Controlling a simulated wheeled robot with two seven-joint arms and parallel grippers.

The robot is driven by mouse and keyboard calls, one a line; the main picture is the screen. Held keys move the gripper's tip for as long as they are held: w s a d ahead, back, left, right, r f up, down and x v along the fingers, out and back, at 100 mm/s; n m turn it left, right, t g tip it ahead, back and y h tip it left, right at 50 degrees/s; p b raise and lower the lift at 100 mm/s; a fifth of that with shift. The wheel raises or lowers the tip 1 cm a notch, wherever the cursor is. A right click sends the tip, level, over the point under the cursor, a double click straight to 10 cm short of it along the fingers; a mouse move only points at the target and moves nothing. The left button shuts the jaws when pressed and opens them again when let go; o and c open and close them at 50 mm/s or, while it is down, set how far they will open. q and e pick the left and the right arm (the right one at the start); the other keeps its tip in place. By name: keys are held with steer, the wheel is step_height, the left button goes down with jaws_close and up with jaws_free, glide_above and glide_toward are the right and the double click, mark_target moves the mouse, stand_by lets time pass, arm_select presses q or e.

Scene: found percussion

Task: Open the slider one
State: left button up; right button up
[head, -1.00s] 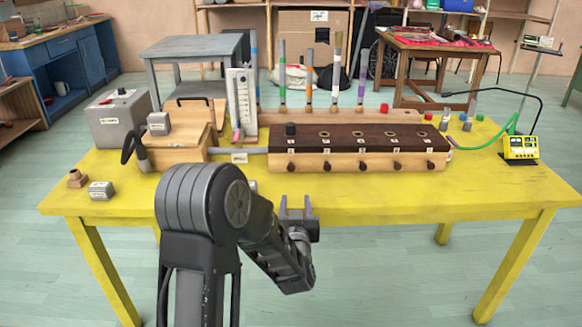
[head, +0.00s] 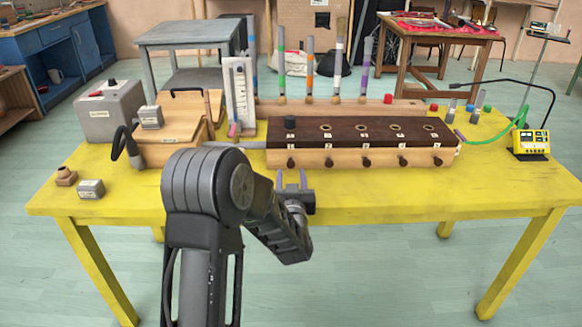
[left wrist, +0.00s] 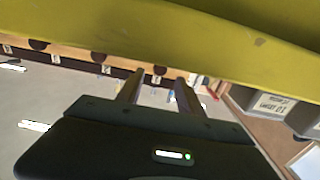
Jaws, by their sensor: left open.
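A long wooden box (head: 370,155) with a dark top stands on the yellow table. Its front carries a row of dark round knobs. The leftmost knob (head: 291,163), beside a small label, appears to be slider one. It also shows dark in the left wrist view (left wrist: 157,70). My left gripper (head: 292,175) is open and empty, in front of this knob and a little below it in the head view. In the left wrist view its two fingers (left wrist: 160,85) point toward the knob, apart from it as far as I can tell. My right gripper is not in view.
The yellow table edge (left wrist: 200,45) runs close to the fingers in the left wrist view. A wooden case (head: 165,153) and grey box (head: 112,110) stand left. A yellow device (head: 530,143) stands right.

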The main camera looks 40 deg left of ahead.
mark_target(291, 165)
arm_select(q)
steer(key=shift+x, duration=2.4)
steer(key=shift+c, duration=0.2)
jaws_close()
